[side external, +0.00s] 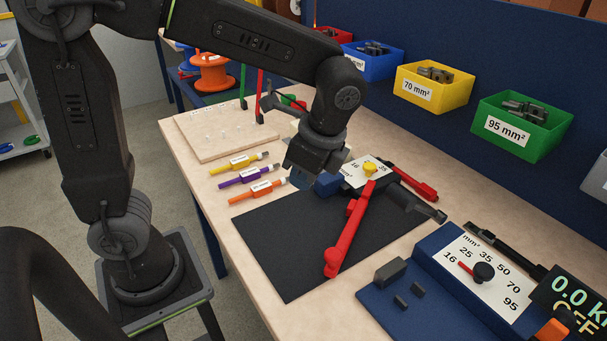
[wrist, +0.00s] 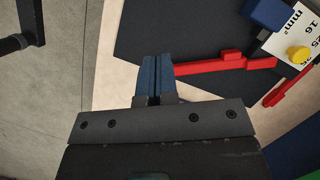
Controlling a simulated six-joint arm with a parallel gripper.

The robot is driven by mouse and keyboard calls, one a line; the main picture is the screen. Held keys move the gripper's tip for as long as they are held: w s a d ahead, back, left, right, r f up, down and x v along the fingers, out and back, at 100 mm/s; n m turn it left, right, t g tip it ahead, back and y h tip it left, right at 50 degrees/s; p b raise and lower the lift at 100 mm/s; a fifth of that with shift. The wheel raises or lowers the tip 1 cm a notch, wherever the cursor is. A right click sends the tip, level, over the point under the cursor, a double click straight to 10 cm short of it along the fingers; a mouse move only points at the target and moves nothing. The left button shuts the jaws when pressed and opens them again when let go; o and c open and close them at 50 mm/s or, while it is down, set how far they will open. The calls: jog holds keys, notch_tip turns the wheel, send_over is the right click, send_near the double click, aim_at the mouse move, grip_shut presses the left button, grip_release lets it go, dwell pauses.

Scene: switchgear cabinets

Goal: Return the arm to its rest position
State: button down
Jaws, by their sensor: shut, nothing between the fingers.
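My arm reaches in over the workbench (side external: 270,305), its wrist bent down. My gripper (side external: 299,184) points down above the upper edge of the black mat (side external: 275,245), left of the crimping tool's blue head (side external: 327,184). In the wrist view its blue fingers (wrist: 156,70) are together with nothing between them. The red-handled crimping tool (side external: 347,230) lies on the mat, with a yellow knob (side external: 369,168) on its dial plate. The wrist view also shows its red handle (wrist: 215,65), right of the fingers. The gripper looks apart from the tool; its exact height is unclear.
Yellow (side external: 240,161), purple (side external: 245,177) and orange (side external: 257,191) marked cables lie left of the mat. A wooden board (side external: 210,132) is behind them. A blue dial press (side external: 435,300) stands at right. Coloured bins (side external: 522,123) line the back wall. The mat's lower left is clear.

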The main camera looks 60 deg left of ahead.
jog(key=s+a+r+n+t+h, duration=0.3)
jog(key=s+n+t, duration=0.4)
jog(key=n, duration=0.4)
jog(key=shift+s+a+r+n, duration=0.3)
jog(key=shift+s+a, duration=0.2)
jog(key=shift+a, duration=0.1)
dwell(1.1)
